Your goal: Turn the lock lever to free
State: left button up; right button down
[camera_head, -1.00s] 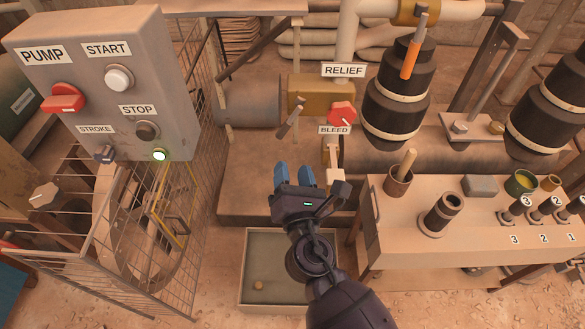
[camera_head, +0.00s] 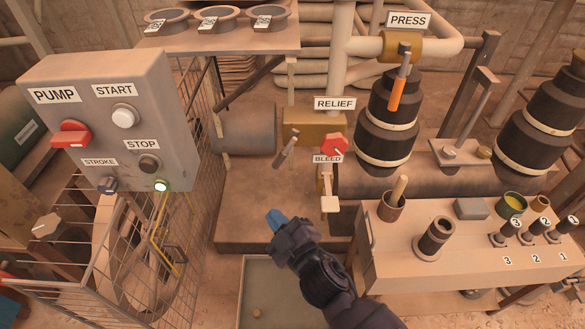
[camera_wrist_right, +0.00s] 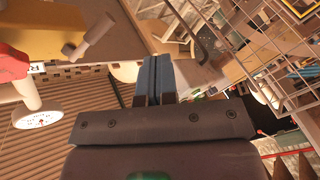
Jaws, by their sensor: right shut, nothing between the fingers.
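No label reading "lock" shows, so I cannot tell for certain which handle is the lock lever. A short grey lever (camera_head: 286,147) sticks out beside the brass relief block (camera_head: 308,128), left of the red knob (camera_head: 334,147). In the right wrist view the lever (camera_wrist_right: 92,38) shows at upper left, apart from the fingers. My right gripper (camera_head: 274,219) has blue fingers pressed together, empty, below and a little left of that lever. The fingers show upright in the right wrist view (camera_wrist_right: 159,75). My left gripper is out of view.
The grey pump panel (camera_head: 112,118) with its red switch and a lit green lamp stands at left, above a wire cage (camera_head: 130,250). A white bleed handle (camera_head: 329,200) hangs right of my gripper. A bench (camera_head: 400,258) with labelled handles is at right. An orange-handled lever (camera_head: 397,92) sits under "PRESS".

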jog(key=m+y, duration=0.1)
jog(key=m, duration=0.4)
jog(key=m+t+p, duration=0.2)
jog(key=m+t, duration=0.1)
jog(key=m, duration=2.3)
send_near(284, 153)
notch_tip(284, 153, down, 4)
jog(key=s+d, duration=0.1)
jog(key=d, duration=0.1)
pick_arm(q)
jog(key=shift+b, duration=0.7)
pick_arm(e)
jog(key=x, duration=0.9)
jog(key=shift+w+a+m+h, duration=0.25)
jog(key=shift+a+m+h, duration=0.05)
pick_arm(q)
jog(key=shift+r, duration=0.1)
pick_arm(e)
jog(key=shift+r, duration=0.15)
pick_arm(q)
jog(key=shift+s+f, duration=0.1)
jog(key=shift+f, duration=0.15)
pick_arm(e)
jog(key=shift+a, duration=0.15)
